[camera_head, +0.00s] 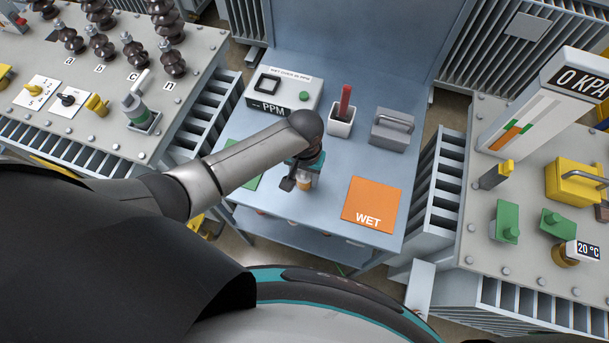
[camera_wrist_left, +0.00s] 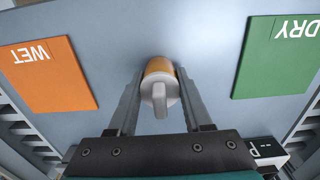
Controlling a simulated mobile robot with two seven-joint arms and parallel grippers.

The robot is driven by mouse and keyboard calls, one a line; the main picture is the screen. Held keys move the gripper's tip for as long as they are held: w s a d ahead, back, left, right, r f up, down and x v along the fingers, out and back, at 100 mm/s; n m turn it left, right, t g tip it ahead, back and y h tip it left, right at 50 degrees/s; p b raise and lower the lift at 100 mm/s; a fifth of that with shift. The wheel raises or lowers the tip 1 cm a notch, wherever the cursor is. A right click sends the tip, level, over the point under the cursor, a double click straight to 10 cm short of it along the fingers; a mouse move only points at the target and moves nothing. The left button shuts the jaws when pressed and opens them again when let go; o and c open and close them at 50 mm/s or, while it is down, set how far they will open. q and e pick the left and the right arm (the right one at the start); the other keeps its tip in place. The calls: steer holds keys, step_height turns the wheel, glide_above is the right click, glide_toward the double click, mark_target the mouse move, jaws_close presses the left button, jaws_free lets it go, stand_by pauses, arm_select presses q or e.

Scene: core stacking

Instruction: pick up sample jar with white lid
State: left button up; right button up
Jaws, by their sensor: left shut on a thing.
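The sample jar (camera_wrist_left: 160,88) has an amber body and a white lid with a raised tab on top. In the wrist view it stands between the two fingers of my left gripper (camera_wrist_left: 160,92), which is shut on it from both sides. In the head view the jar (camera_head: 305,184) is mostly hidden behind my left gripper (camera_head: 298,182), over the bench between the green and orange mats. I cannot tell whether its base touches the bench. My right gripper is not in view.
The orange WET mat (camera_head: 371,203) lies right of the gripper, and the green DRY mat (camera_wrist_left: 280,58) lies on the other side, partly hidden. Behind are a PPM meter (camera_head: 283,95), a white holder with a red stick (camera_head: 341,122) and a grey handled box (camera_head: 392,130).

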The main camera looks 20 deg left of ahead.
arm_select(q)
jaws_close()
steer(key=shift+r, duration=0.1)
